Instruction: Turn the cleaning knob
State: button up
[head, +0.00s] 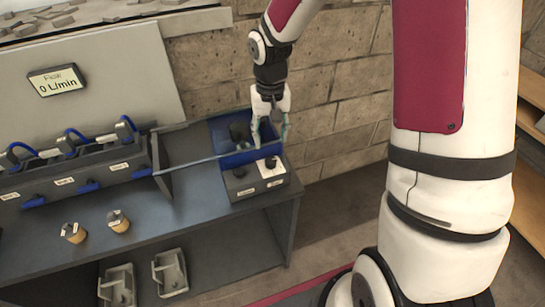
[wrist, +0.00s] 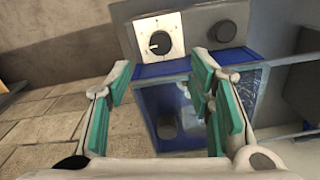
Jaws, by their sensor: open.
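A grey control box (head: 247,190) at the right end of the bench carries two dark round knobs. One knob (head: 270,162) sits on a white plate, and it also shows in the wrist view (wrist: 159,43). The other knob (head: 239,172) sits to its left on the dark face; in the wrist view it is to the right (wrist: 222,31). The small labels are unreadable, so I cannot tell which is the cleaning knob. My gripper (head: 271,142) is open and empty above the blue basin, just behind the box. In the wrist view its fingers (wrist: 162,75) point toward the white-plate knob, apart from it.
The blue basin (head: 216,130) behind the box holds a dark round part. A thin bar crosses toward a rack (head: 85,170) with blue handles and hoses. Two small cups (head: 118,221) stand on the bench. A display (head: 56,80) reads 0 L/min. A brick wall is behind.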

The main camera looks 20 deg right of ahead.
aim_at(271, 159)
notch_tip(271, 159, down, 10)
jog(key=shift+r, duration=0.25)
grip_shut()
